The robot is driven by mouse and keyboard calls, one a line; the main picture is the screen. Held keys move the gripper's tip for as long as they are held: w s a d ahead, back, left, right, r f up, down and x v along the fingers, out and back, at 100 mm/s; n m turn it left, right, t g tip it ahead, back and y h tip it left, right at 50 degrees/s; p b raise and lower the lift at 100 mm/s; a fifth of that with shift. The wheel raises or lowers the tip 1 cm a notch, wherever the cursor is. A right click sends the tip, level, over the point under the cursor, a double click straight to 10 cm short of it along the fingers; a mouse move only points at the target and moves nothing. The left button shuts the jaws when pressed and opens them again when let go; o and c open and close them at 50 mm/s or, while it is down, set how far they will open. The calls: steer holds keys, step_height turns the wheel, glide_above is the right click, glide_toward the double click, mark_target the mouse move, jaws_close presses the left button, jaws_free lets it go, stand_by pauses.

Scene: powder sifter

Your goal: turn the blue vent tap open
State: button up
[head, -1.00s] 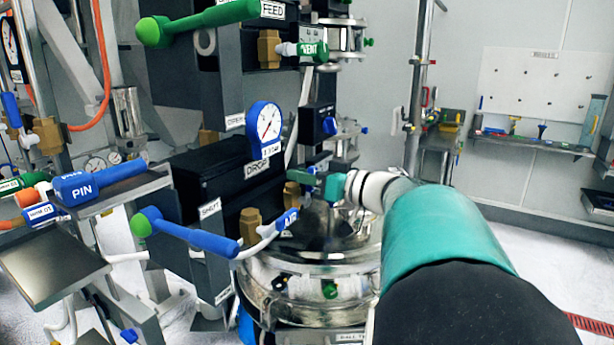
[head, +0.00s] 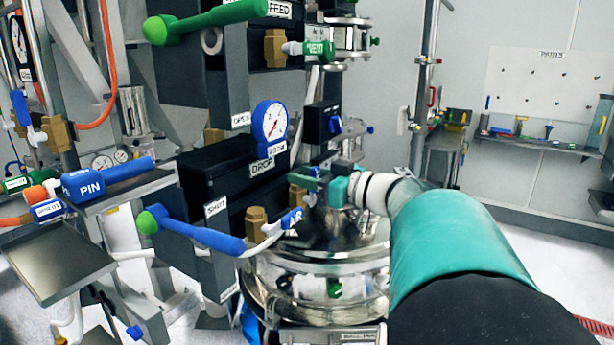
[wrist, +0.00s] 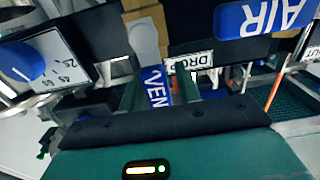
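The blue vent tap shows in the wrist view as a blue handle lettered "VEN" (wrist: 155,88), its last letter cut off. It lies between the two green fingers of my gripper (wrist: 158,98), which stand apart on either side of it. I cannot tell whether they touch it. A pale round joint and brass body (wrist: 143,35) sit beyond the handle. In the head view my gripper (head: 310,182) is at the black valve block marked "DROP", above the steel vessel, and mostly hides the tap.
The blue AIR tap (head: 292,218) is close below my gripper, and a long blue lever (head: 200,232) reaches out in front. A blue-rimmed gauge (head: 270,126) and the green VENT tap (head: 318,48) are above. Open floor lies to the right.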

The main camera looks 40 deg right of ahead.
steer(key=shift+o, duration=0.5)
steer(key=v, duration=1.3)
steer(key=shift+s, duration=0.4)
steer(key=w+a+f+g, duration=0.1)
steer(key=a, duration=0.2)
steer(key=w+a+f+g+y, duration=0.1)
steer(key=a+f, duration=0.1)
steer(key=a, duration=0.1)
steer(key=w+a+f+m+g, duration=0.1)
steer(key=a+g, duration=0.1)
steer(key=a, duration=0.1)
steer(key=shift+a+f+y, duration=0.15)
steer(key=shift+a+y, duration=0.15)
steer(key=shift+a, duration=0.05)
steer(key=s+a+f+m+g+h, duration=0.1)
steer(key=s+a+f+g+h, duration=0.2)
steer(key=a+f, duration=0.4)
steer(key=s+a+f+m+g+h, duration=0.2)
steer(key=a+f, duration=0.6)
steer(key=a, duration=0.5)
steer(key=s+g+h, duration=0.1)
steer(key=g+h, duration=0.1)
steer(key=shift+s+h, duration=0.3)
steer(key=shift+h, duration=0.1)
